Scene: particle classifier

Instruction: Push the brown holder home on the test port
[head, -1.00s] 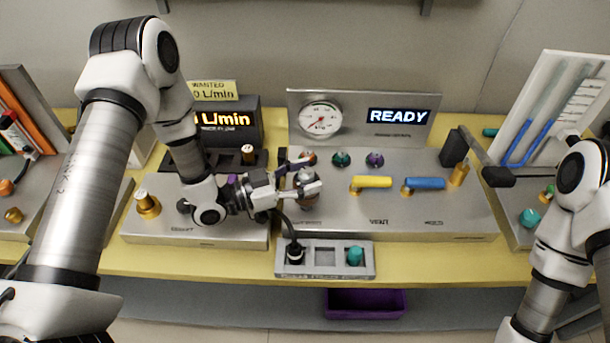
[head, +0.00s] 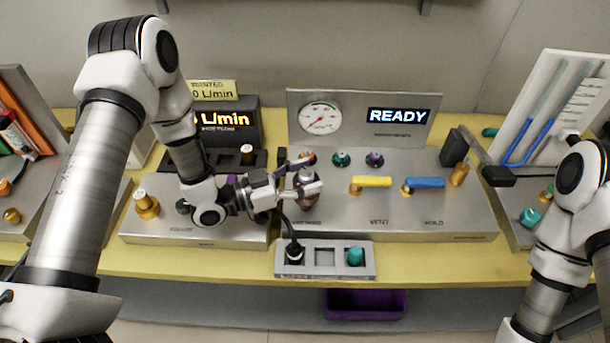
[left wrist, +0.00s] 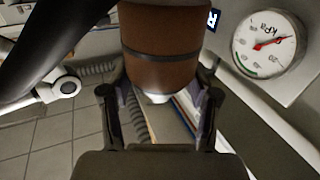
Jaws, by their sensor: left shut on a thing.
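The brown holder (left wrist: 165,45) fills the upper middle of the left wrist view, a brown cylinder with a dark band and a pale tip. In the head view only a little of it (head: 308,198) shows, behind my left gripper (head: 309,184). My left gripper is shut on the holder, a finger on each side of it. The holder is over the left part of the panel with the gauge and the READY display. The test port is hidden by the gripper and holder, so I cannot tell how the holder sits on it.
A grey tray (head: 325,272) in front holds a black-and-white piece (head: 295,253) with a dark hose and a teal piece (head: 355,256). Yellow (head: 372,181) and blue (head: 424,183) levers stand right of the gripper. The pressure gauge (head: 320,118) is behind.

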